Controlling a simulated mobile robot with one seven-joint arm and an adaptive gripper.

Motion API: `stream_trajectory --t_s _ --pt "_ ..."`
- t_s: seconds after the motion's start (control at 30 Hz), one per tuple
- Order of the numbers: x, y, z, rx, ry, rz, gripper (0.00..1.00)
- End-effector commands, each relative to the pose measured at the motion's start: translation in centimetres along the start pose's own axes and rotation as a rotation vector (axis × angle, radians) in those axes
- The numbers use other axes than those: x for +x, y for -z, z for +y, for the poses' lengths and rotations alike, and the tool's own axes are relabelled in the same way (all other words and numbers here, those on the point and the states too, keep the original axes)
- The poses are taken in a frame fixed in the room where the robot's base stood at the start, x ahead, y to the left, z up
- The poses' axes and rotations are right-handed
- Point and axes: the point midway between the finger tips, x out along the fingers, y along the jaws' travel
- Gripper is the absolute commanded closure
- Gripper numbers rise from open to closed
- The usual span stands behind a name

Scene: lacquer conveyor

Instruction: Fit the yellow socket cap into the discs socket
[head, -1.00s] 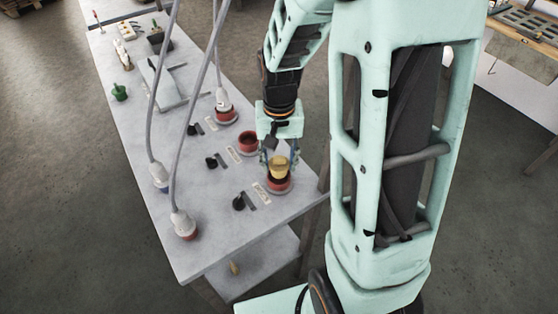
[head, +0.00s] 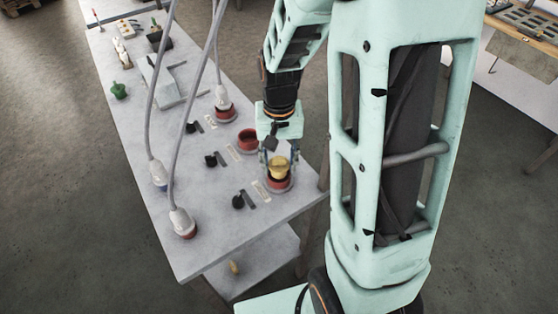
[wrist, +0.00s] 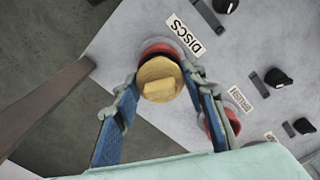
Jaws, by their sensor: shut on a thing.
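The yellow socket cap (head: 279,163) is between the fingers of my gripper (head: 279,160), which is shut on it. In the wrist view the round cap (wrist: 160,80) with its raised grip bar sits between the two blue fingers of my gripper (wrist: 160,84). The red discs socket (head: 279,184) is directly below the cap, near the table's right edge. In the wrist view the socket's red rim (wrist: 158,48) shows behind the cap, beside the DISCS label (wrist: 185,34). The cap hides most of the socket opening. I cannot tell whether the cap touches the socket.
An open red socket (head: 248,139) is just behind the discs socket. White plugs on grey cables stand at a red socket (head: 224,113) farther back and at the left edge (head: 182,222). Black switches (head: 238,201) stand left of the sockets. A green object (head: 119,91) is at far left.

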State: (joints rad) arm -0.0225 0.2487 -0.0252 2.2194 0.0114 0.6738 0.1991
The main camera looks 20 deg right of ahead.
Motion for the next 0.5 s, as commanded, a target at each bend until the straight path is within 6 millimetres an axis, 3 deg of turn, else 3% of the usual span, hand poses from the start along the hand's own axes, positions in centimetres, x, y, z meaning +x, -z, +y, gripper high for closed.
stream_trajectory --t_s 0.5 --pt "1.4 0.0 0.0 0.0 0.0 0.0 0.82"
